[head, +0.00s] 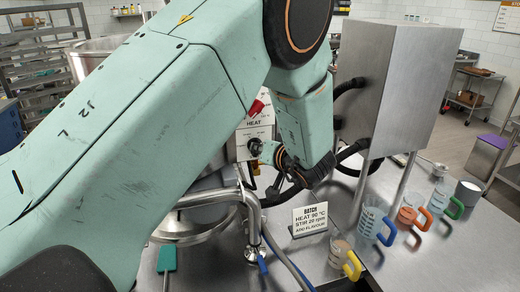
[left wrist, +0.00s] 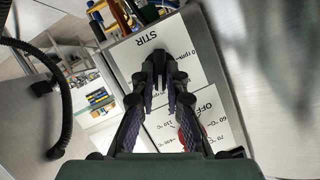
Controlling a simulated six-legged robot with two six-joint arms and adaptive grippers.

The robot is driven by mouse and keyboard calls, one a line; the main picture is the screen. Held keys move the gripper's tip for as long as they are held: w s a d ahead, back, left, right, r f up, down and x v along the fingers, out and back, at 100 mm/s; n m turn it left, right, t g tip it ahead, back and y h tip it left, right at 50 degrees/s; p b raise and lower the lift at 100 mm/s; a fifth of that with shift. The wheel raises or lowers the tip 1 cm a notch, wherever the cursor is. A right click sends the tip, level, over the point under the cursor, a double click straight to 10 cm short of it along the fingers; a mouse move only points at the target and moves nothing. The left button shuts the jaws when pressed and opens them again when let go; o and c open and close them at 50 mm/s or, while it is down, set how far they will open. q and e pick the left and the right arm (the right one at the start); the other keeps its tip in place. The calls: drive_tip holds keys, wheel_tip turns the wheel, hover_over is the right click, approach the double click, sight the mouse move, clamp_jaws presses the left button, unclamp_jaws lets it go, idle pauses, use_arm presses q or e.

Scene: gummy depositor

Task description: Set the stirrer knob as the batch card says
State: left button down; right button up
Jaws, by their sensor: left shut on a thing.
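The batch card (head: 310,218) stands on the steel table and reads "HEAT 90 °C, STIR 20 rpm", with an add-flavour line below. The white control panel (head: 242,140) carries a red heat knob (head: 256,107) above the black stirrer knob (head: 254,146). My left gripper (head: 264,150) reaches in from the right of the panel. In the left wrist view its fingers (left wrist: 172,82) are shut on the stirrer knob, beside the upside-down STIR label (left wrist: 147,39). The fingers hide the knob's pointer and much of its scale, so I cannot read its setting. My right gripper is out of view.
A large steel box on legs (head: 395,80) stands right of the panel, with black hoses near my gripper. Several jugs with coloured handles, one a blue-handled jug (head: 368,222), line the table's right side. A steel pipe (head: 250,205) runs below the panel.

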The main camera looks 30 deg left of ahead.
use_arm(q)
drive_tip(key=shift+s+f+m+g, duration=0.2)
drive_tip(key=shift+f+m+g, duration=0.1)
drive_tip(key=shift+f+m, duration=0.1)
idle(0.3)
drive_tip(key=c, duration=1.7)
unclamp_jaws()
drive_tip(key=shift+c, duration=0.2)
drive_tip(key=o, duration=0.4)
drive_tip(key=shift+w+r, duration=0.1)
drive_tip(key=shift+r, duration=0.1)
drive_tip(key=shift+c, duration=0.2)
drive_tip(key=shift+r, duration=0.1)
